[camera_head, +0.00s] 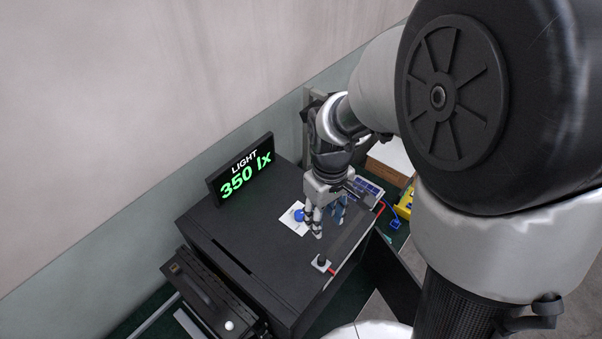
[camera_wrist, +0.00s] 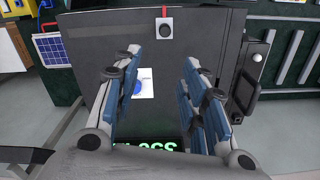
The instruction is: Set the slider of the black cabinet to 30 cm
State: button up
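The black cabinet (camera_head: 255,232) stands in the middle of the head view, and its top also shows in the wrist view (camera_wrist: 100,45). Near its edge is a small white square with a dark round knob (camera_head: 322,261), with a red mark beside it; it also shows in the wrist view (camera_wrist: 166,26). This may be the slider; no readable scale shows. My gripper (camera_head: 326,222) is over the cabinet top, pointing down, fingers apart and empty. In the wrist view the open fingers (camera_wrist: 163,75) have the knob beyond them; I see no contact with it.
A display (camera_head: 240,170) reading "LIGHT 350 lx" stands at the cabinet's back. A blue button on a white plate (camera_head: 290,223) lies beside my gripper. A black unit with a white ball (camera_head: 229,325) adjoins the cabinet. A solar panel (camera_wrist: 50,47) stands to the left in the wrist view.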

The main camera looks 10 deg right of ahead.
aim_at(322, 257)
jog(key=f, duration=0.5)
jog(key=s+f, duration=0.1)
jog(key=f, duration=1)
jog(key=shift+s, duration=0.35)
jog(key=shift+s+f, duration=0.1)
jog(key=shift+f, duration=0.3)
grip_shut()
